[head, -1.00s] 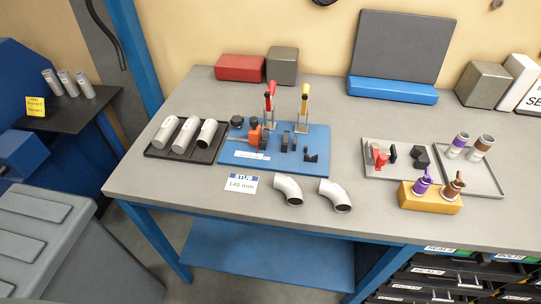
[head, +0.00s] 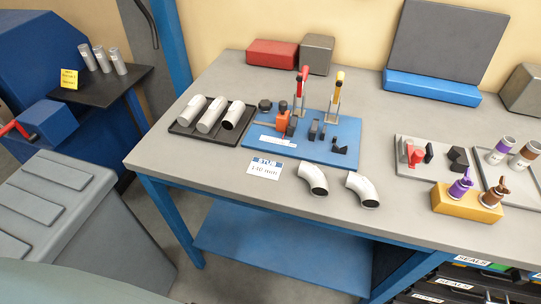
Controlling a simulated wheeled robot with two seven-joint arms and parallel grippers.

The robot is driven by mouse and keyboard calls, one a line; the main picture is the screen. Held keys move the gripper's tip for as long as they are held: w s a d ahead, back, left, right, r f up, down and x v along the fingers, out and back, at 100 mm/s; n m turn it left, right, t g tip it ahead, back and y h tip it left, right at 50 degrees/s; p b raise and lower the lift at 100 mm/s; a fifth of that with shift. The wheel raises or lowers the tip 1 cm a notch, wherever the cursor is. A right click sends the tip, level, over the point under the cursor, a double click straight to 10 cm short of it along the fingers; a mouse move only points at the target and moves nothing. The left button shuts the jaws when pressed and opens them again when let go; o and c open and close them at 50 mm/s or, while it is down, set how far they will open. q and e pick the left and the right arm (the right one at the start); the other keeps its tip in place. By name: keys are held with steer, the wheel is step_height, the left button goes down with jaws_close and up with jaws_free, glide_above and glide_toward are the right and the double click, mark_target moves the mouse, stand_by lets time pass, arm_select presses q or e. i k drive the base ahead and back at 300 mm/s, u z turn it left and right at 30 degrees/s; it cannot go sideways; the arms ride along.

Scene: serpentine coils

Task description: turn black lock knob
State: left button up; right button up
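A blue fixture board (head: 325,157) lies on the grey workbench. Near its left back corner is a black knob (head: 265,105). A second small black knob (head: 283,105) sits on top of an orange block (head: 282,121) just to its right. I cannot tell which of these is the lock knob. A red-handled clamp (head: 303,84) and a yellow-handled clamp (head: 338,86) stand upright at the board's back. Black blocks (head: 314,130) stand on the board. Neither gripper is in view.
A black tray (head: 182,129) with three grey tubes is left of the board. Two pipe elbows (head: 362,190) and a "STUB 140 mm" card (head: 265,169) lie in front. A grey tray (head: 430,169) is to the right. A grey bin (head: 75,215) stands at lower left.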

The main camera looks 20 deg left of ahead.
mark_target(265, 106)
steer(key=k, duration=0.55)
steer(key=u, duration=0.5)
steer(key=i, duration=1.05)
steer(key=u, duration=0.6)
